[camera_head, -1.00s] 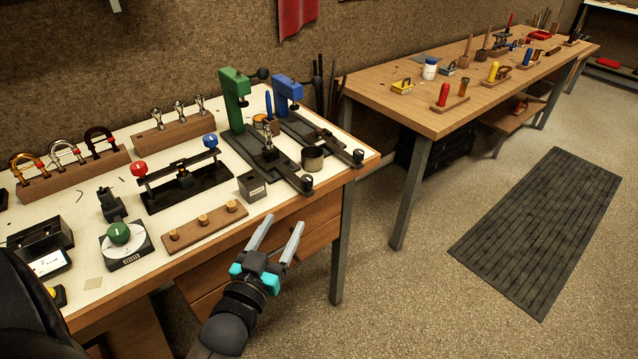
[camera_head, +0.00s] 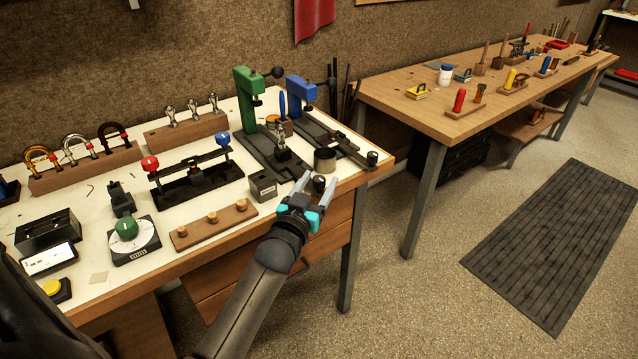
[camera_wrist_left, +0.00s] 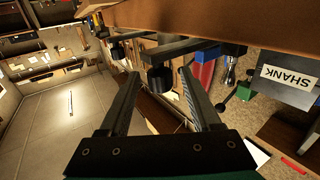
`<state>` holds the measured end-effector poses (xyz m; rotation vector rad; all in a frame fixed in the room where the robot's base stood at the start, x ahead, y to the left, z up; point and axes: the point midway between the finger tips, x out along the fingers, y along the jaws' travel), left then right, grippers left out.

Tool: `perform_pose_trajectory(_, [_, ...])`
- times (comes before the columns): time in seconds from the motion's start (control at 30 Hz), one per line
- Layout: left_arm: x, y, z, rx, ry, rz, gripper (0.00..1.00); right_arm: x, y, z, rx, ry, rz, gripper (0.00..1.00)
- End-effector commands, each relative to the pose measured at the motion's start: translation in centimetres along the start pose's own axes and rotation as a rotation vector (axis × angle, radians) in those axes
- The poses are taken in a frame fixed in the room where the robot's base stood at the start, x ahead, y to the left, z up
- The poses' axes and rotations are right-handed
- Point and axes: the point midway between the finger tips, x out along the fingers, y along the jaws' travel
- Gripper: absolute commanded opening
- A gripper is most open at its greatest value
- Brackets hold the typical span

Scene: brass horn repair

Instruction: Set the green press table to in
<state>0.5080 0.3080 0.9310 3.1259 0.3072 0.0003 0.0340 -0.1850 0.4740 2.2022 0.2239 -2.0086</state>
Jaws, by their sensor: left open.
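The green press (camera_head: 246,99) stands at the right part of the left bench, with a dark slide base running toward the front edge. A dark round knob (camera_head: 319,182) is at the front end of that base; a dark knob also shows in the left wrist view (camera_wrist_left: 160,79). My left gripper (camera_head: 318,179) is open at the bench's front edge, its fingers on either side of the knob in the picture. I cannot tell whether they touch it. A small metal part (camera_head: 281,143) stands on the green press's table. My right gripper is not in view.
The blue press (camera_head: 302,91) with its own front knob (camera_head: 372,158) is close on the right. A dark cup (camera_head: 325,160) and a small grey block (camera_head: 263,184) flank the green press's front end. The floor in front is clear.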

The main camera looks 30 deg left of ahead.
Motion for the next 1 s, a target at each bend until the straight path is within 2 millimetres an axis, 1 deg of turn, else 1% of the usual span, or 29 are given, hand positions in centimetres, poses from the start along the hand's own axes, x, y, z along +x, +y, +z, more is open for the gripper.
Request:
perform_pose_trajectory(0.13, [0.7,0.0,0.0,0.0,0.0,0.0,0.64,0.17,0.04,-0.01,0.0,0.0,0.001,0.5])
perform_pose_trajectory(0.43, [0.79,0.0,-0.01,0.001,-0.001,0.0,0.63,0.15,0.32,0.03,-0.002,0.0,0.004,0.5])
perform_pose_trajectory(1.0, [0.76,0.01,-0.01,0.0,0.0,0.0,0.0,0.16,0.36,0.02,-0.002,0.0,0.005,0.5])
